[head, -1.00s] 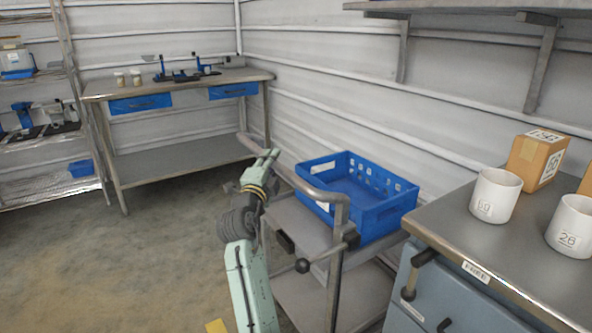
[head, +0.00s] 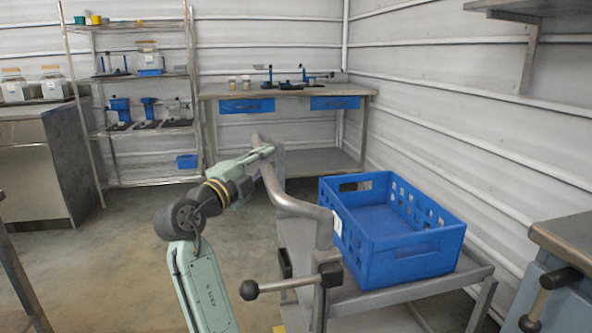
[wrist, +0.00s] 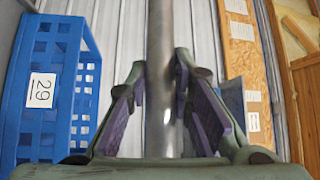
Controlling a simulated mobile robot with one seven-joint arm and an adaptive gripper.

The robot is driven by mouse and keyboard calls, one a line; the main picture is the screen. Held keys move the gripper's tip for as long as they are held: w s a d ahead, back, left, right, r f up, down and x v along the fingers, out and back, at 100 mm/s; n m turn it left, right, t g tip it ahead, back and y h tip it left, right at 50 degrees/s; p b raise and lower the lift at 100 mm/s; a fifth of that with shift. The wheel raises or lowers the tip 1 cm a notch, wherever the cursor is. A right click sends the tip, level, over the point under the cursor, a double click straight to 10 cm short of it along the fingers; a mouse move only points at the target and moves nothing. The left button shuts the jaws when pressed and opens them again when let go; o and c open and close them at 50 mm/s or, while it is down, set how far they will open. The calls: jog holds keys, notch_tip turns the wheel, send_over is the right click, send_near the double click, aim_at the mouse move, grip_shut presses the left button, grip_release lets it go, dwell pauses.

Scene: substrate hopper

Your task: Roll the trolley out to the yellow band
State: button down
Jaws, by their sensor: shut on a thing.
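The grey metal trolley (head: 348,297) stands right of centre in the head view, with a bent tube handle (head: 290,203) on its left side. My gripper (head: 268,153) is shut on the far part of this handle. In the wrist view the handle tube (wrist: 160,85) runs upright between my fingers (wrist: 163,105). A blue crate (head: 405,262) sits on the trolley's top shelf. A small yellow patch (head: 279,328), perhaps part of the yellow band, shows at the bottom edge of the head view, mostly hidden by the trolley and the frame edge.
A grey counter (head: 570,235) stands to the right, apart from the crate. A workbench (head: 285,90) with blue drawers is at the back, a wire rack (head: 145,130) left of it. A cabinet (head: 40,165) is far left. Concrete floor (head: 115,265) is open at left.

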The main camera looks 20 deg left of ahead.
jog(key=s+a+b, duration=0.1)
jog(key=s+a, duration=0.2)
jog(key=a, duration=0.2)
jog(key=shift+s, duration=0.35)
jog(key=shift+a, duration=0.15)
jog(key=c, duration=1.4)
grip_release()
jog(key=s, duration=0.4)
jog(key=s+a+f, duration=0.1)
jog(key=s, duration=0.6)
jog(key=shift+s+a+f, duration=0.35)
jog(key=shift+s, duration=0.05)
